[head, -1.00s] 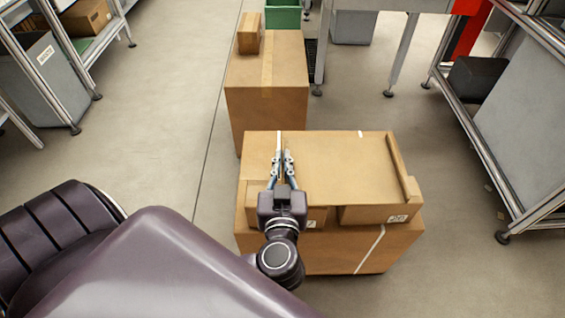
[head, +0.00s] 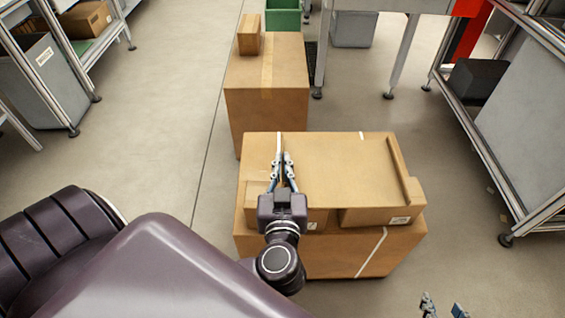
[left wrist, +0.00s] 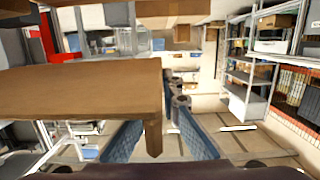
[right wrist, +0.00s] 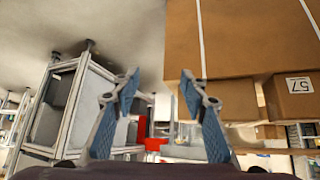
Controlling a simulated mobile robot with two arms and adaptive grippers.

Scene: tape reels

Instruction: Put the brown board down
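The brown board (head: 335,168) is a flat brown slab with a raised strip along its right side and another under my left fingers. In the head view it lies level over two small cartons on a large carton; I cannot tell whether it touches them. My left gripper (head: 282,160) has its fingers close together on both sides of the left strip. The left wrist view shows the board (left wrist: 80,92) reaching in from the left, with its strip end between the fingers (left wrist: 158,112). My right gripper (head: 443,305) is open and empty, low at the right (right wrist: 160,90).
The large carton (head: 345,258) carries two small cartons (head: 375,216) at its front. A taller carton (head: 265,95) with a small box (head: 249,35) stands behind. A metal frame rack (head: 480,150) is at the right.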

